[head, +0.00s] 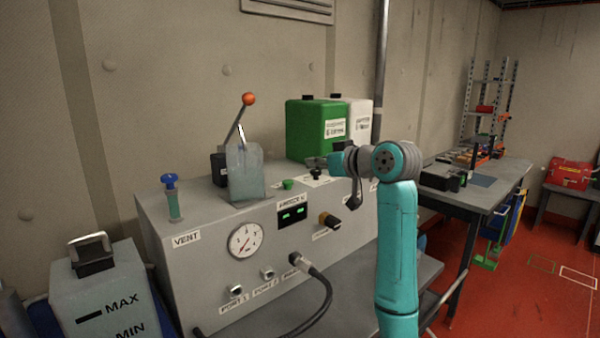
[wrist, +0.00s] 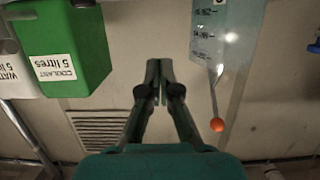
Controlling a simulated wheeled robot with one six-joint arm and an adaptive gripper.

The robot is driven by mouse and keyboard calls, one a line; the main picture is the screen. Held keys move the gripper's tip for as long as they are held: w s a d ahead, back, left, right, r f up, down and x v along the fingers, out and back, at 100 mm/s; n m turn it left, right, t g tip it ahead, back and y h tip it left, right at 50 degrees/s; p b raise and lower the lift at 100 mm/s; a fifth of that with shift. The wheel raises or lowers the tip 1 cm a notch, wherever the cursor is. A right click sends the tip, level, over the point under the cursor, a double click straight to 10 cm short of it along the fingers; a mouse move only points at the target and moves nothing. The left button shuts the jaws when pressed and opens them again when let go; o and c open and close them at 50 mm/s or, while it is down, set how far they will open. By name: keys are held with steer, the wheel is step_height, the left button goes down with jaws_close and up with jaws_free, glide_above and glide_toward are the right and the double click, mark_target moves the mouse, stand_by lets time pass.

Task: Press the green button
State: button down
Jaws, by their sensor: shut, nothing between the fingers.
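The green button (head: 288,184) is a small round cap on top of the grey test bench (head: 190,255), behind the small display, in the head view. It does not show in the wrist view. My gripper (head: 311,161) is above the bench top, to the right of the button and higher in the picture, apart from it. In the wrist view my gripper (wrist: 160,68) has its fingers together with nothing between them, against the wall.
A black knob (head: 316,174) stands right of the button. A clear tank (head: 245,172) and a lever with an orange ball (head: 249,99) stand to its left. A green coolant jug (head: 308,128) is behind, also in the wrist view (wrist: 62,45). A black cable (head: 322,290) hangs in front.

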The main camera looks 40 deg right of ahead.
glide_above(288, 185)
steer(key=s, duration=0.2)
steer(key=shift+w+d+f, duration=0.1)
steer(key=shift+d+f, duration=0.1)
steer(key=shift+f, duration=0.35)
steer(key=shift+w+d+f, duration=0.1)
steer(key=shift+d+f, duration=0.05)
steer(key=shift+f, duration=0.35)
steer(key=f, duration=0.3)
steer(key=shift+w, duration=0.35)
steer(key=shift+f, duration=0.6)
steer(key=shift+f, duration=0.1)
